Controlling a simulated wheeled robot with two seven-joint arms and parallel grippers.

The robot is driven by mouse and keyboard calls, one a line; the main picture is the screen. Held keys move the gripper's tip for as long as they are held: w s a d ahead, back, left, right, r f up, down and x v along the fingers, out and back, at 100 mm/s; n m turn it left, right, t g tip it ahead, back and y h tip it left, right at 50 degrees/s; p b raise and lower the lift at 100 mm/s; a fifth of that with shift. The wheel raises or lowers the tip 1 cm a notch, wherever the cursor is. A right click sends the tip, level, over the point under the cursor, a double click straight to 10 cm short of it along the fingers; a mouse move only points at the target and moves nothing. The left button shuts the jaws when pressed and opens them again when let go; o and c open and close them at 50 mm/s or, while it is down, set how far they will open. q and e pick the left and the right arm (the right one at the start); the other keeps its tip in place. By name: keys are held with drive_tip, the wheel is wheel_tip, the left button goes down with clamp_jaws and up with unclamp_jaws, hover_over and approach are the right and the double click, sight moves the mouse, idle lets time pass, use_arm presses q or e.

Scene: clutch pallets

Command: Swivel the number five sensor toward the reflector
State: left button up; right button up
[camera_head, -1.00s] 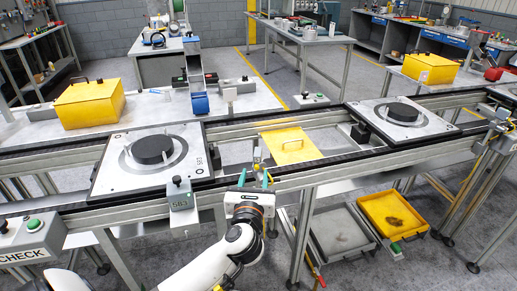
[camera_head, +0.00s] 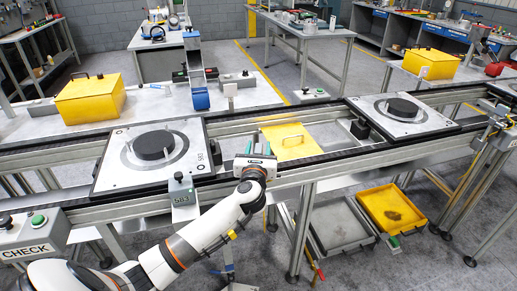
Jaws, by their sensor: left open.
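My left gripper (camera_head: 257,148) is at the near conveyor rail, between the two pallets. Its fingers are open and point away from me. In the earlier frame a small post-mounted device with a yellow part stood just beyond the gripper; the gripper now covers most of that spot. I cannot tell whether the fingers touch it. A bracket with a dark knob (camera_head: 180,185) and a hard-to-read label stands on the near rail, left of the gripper. I cannot make out which device is number five, nor pick out the reflector with certainty. My right gripper is not in view.
The left pallet (camera_head: 110,180) and right pallet (camera_head: 445,122) each carry a black disc. A yellow plate (camera_head: 300,150) lies between them, right of the gripper. A CHECK button box (camera_head: 45,235) stands at lower left. A yellow tray (camera_head: 410,228) sits below.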

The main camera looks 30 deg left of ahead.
use_arm(q)
clamp_jaws()
drive_tip(key=shift+d+n+g+y, duration=0.15)
drive_tip(key=shift+n+g+y, duration=0.45)
drive_tip(key=shift+y, duration=0.4)
drive_tip(key=shift+w+f+n+y+b, duration=0.1)
drive_tip(key=shift+n+y+b, duration=0.25)
drive_tip(key=shift+n, duration=0.15)
drive_tip(key=shift+d+n+g+y+b, duration=0.1)
drive_tip(key=shift+n+g+y+b, duration=0.6)
drive_tip(key=shift+g+y, duration=0.3)
drive_tip(key=shift+n+g+y, duration=0.35)
drive_tip(key=shift+n+g, duration=0.05)
drive_tip(key=shift+g, duration=0.1)
unclamp_jaws()
